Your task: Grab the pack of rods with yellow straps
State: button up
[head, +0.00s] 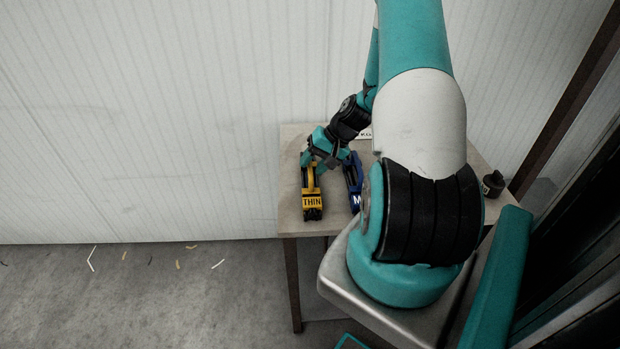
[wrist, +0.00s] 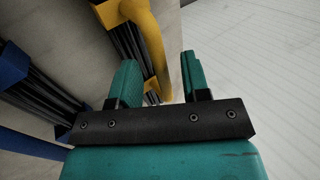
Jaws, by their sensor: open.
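The pack of rods with yellow straps (head: 312,202) lies on the table, marked "THIN", with black rods and a yellow handle. In the wrist view its yellow handle (wrist: 152,45) curves down just beyond my fingers, and its dark rods (wrist: 128,42) show to the left of it. My gripper (head: 318,165) is over the far end of this pack. In the wrist view my gripper (wrist: 160,82) is open, with its two teal fingers apart. The handle's lower part shows in the gap between them; I cannot tell whether they touch it.
A pack with blue straps (head: 353,180), marked "M", lies just to the right on the table (head: 290,215); its blue straps also show at the left of the wrist view (wrist: 12,62). A small black object (head: 493,183) stands at the table's right. A wall (head: 150,120) rises behind.

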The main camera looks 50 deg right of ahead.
jog(key=shift+x, duration=0.95)
jog(key=shift+c, duration=0.4)
grip_shut()
jog(key=shift+r, duration=0.1)
